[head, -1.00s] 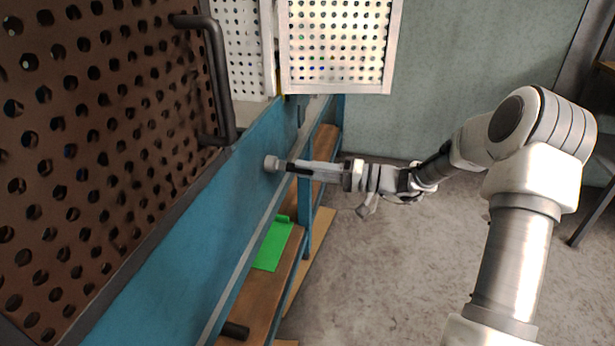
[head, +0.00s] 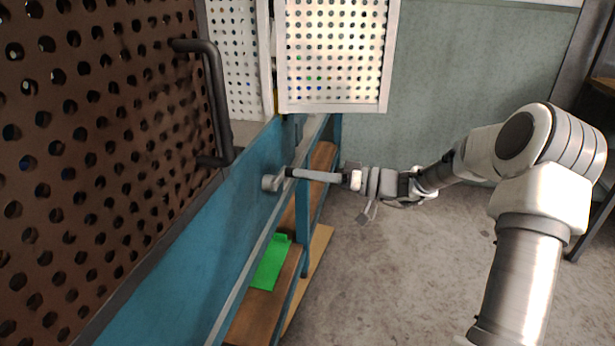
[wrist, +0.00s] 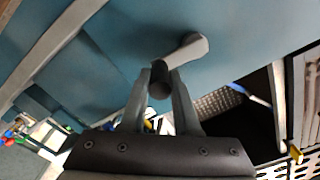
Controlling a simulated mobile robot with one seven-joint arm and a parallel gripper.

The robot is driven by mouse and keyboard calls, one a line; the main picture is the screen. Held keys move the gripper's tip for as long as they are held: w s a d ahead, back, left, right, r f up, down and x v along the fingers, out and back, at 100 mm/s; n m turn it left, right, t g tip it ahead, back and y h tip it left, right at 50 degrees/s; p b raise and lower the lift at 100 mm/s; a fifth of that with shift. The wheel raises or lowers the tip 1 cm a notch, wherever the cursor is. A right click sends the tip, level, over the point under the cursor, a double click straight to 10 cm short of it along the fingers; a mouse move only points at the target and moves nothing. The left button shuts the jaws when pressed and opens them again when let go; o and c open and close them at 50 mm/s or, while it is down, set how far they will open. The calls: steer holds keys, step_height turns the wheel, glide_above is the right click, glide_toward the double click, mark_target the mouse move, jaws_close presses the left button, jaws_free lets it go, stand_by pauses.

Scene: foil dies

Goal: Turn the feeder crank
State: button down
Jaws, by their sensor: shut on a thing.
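The feeder crank (head: 270,183) sticks out of the blue machine side panel in the head view. In the wrist view its pale grey arm (wrist: 187,49) slopes down-left from the panel to a dark round handle (wrist: 158,83). My gripper (head: 290,173) reaches in from the right. Its two fingers stand on either side of the handle, shut on it, as the wrist view (wrist: 162,90) shows. The handle's far part is hidden between the fingers.
A brown perforated door (head: 100,140) with a dark bar handle (head: 217,100) stands at left. A white perforated panel (head: 335,55) is above the crank. Wooden shelves (head: 262,312) with a green item (head: 270,262) lie below. Floor at right is open.

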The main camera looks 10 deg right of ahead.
steer(key=shift+r, duration=0.1)
steer(key=c, duration=0.7)
jaws_free()
steer(key=shift+o, duration=0.2)
steer(key=p+v, duration=0.4)
steer(key=v, duration=1.3)
steer(key=shift+d, duration=0.25)
steer(key=shift+s+a, duration=0.1)
steer(key=shift+s, duration=0.05)
